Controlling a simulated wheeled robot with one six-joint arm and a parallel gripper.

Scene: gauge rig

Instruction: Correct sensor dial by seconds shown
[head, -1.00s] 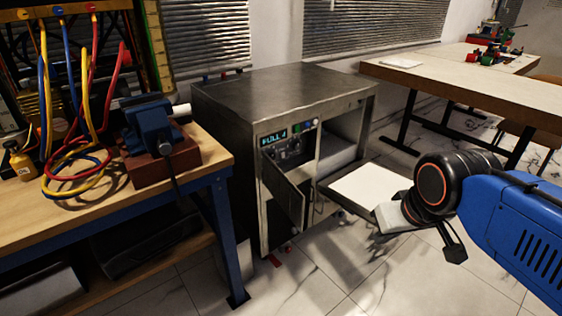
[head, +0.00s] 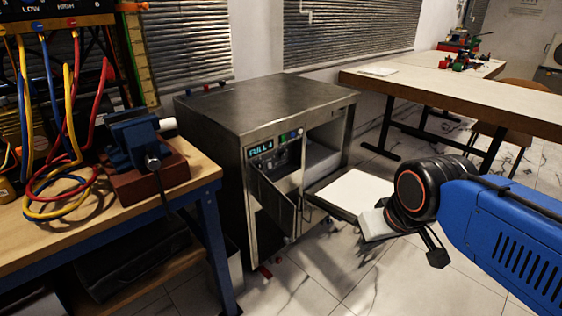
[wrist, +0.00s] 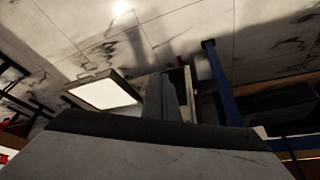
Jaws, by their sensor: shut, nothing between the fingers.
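The metal cabinet (head: 265,103) stands on the floor. Its lit display (head: 261,149) seems to read "FULL" and one more character, too small to be sure of. Small dark controls (head: 268,163) lie below the display; a dial cannot be told apart among them. A narrow door (head: 277,197) stands open below, partly covering that area. My gripper (head: 437,257) is shut and empty, to the right of the cabinet and apart from it. In the wrist view the cabinet's white panel (wrist: 103,94) shows, but no dial or readout.
A flap with a white panel (head: 357,190) juts out from the cabinet's right compartment. A workbench (head: 60,235) with a blue vise (head: 138,143) and cables stands left. A long table (head: 450,88) stands back right. Bare floor (head: 350,275) lies in front.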

